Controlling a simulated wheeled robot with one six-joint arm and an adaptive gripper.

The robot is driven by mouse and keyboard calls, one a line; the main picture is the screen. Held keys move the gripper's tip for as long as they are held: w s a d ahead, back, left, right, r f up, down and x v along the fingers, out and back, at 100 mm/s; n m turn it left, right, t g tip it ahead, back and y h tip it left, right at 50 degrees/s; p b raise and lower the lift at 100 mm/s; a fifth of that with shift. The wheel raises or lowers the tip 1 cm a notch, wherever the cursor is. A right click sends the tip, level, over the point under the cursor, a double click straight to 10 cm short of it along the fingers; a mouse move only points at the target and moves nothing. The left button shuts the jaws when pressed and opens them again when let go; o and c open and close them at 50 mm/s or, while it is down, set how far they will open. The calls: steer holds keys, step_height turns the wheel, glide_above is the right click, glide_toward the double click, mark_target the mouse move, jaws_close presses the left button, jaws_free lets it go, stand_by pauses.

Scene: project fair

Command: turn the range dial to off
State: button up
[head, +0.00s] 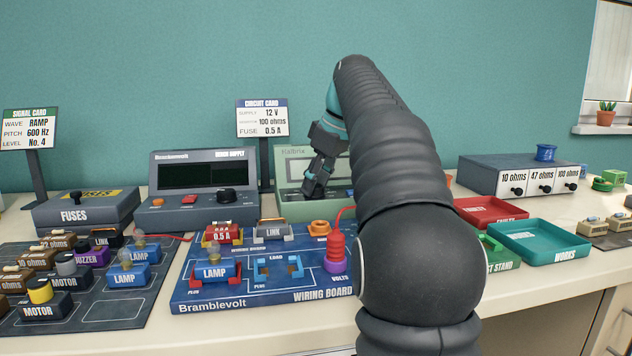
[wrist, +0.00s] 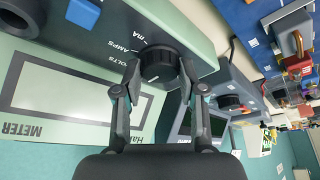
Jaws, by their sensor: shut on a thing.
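The green meter (wrist: 90,138) fills the left of the wrist view, with a pale, blank display. In the head view the meter (head: 292,158) stands at the back of the table, partly hidden by my arm. Its black range dial (wrist: 158,62) has the labels VOLTS, AMPS and mA beside it. My gripper (wrist: 160,80) is shut on the dial, one finger on each side. I cannot make out the dial's pointer or an off label. In the head view my gripper (head: 314,188) is at the meter's front, and the dial is hidden there.
The bench supply (head: 205,180) with its own black knob stands left of the meter. The wiring board (head: 262,290) with several parts lies in front. A red tray (head: 480,213) and a teal tray (head: 545,245) are at right, before the resistor box (head: 510,172).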

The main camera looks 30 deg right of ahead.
stand_by(0.4)
steer(key=o, duration=1.1)
steer(key=v, duration=0.6)
steer(key=shift+d+r, duration=0.1)
steer(key=shift+s+d+r, duration=0.1)
steer(key=shift+s+r, duration=0.15)
steer(key=shift+r, duration=0.3)
